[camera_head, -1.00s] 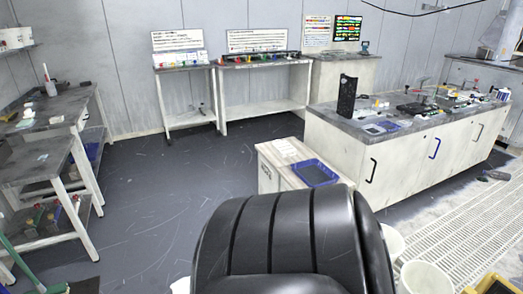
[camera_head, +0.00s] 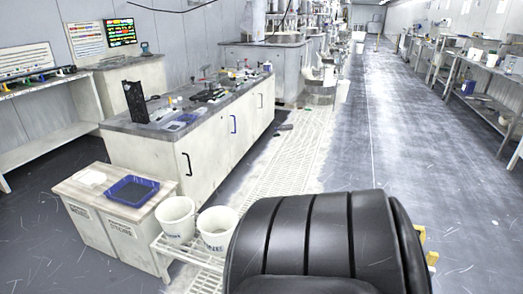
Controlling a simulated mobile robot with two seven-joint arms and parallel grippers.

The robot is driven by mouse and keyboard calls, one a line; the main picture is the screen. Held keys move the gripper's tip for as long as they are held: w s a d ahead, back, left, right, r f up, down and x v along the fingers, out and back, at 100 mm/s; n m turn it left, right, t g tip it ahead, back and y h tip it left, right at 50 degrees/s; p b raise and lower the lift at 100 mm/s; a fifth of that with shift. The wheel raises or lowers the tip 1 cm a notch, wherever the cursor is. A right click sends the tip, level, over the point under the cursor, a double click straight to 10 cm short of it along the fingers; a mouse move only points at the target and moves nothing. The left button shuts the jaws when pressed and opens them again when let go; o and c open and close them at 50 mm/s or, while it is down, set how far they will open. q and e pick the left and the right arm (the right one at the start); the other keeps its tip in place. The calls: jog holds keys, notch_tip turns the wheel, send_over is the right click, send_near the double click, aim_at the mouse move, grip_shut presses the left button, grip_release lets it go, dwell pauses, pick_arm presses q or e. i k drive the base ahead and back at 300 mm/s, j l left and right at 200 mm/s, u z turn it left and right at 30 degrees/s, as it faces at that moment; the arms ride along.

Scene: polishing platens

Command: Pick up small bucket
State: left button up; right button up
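Two white buckets stand side by side on a low white slatted rack (camera_head: 163,245), left of my black body part at the bottom. The left bucket (camera_head: 175,220) has dark lettering low on its front. The right bucket (camera_head: 216,230) also has lettering and is partly hidden at its lower right by my body. They look similar in size, and I cannot tell which is the small bucket. More small white containers stand on the far right bench, too small to tell apart. Neither of my grippers is in view.
A low cabinet (camera_head: 88,205) with a blue tray (camera_head: 133,191) stands left of the buckets. Behind it is a long white island (camera_head: 203,148) with a dark top. A white floor grating (camera_head: 290,160) and an open aisle (camera_head: 385,130) lie ahead. Benches (camera_head: 485,105) line the right side.

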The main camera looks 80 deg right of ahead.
aim_at(217, 224)
jog(key=z, duration=2.05)
jog(key=i+j, duration=0.15)
jog(key=i, duration=0.5)
